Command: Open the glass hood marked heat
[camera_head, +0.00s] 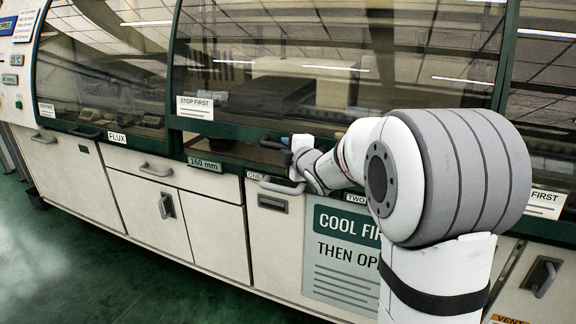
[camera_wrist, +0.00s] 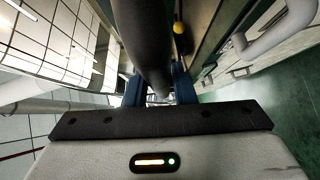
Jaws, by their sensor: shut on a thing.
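The middle glass hood (camera_head: 330,75) has a dark green frame and a "STOP FIRST" label. A dark gap shows under its lower rim, so it looks slightly raised. No "heat" marking is readable; my arm covers part of the front. My gripper (camera_head: 293,148) is at the dark handle (camera_head: 270,142) on that hood's lower rim. In the wrist view, the blue fingers of my gripper (camera_wrist: 158,88) are shut on the thick dark handle bar (camera_wrist: 143,35), which runs between them.
The flux hood (camera_head: 100,65) at the left looks closed, with its own handle (camera_head: 86,133). Below are white cabinet doors with grey handles (camera_head: 155,171) and a "COOL FIRST, THEN OPEN" sign (camera_head: 340,262). Green floor (camera_head: 90,270) is clear at the lower left.

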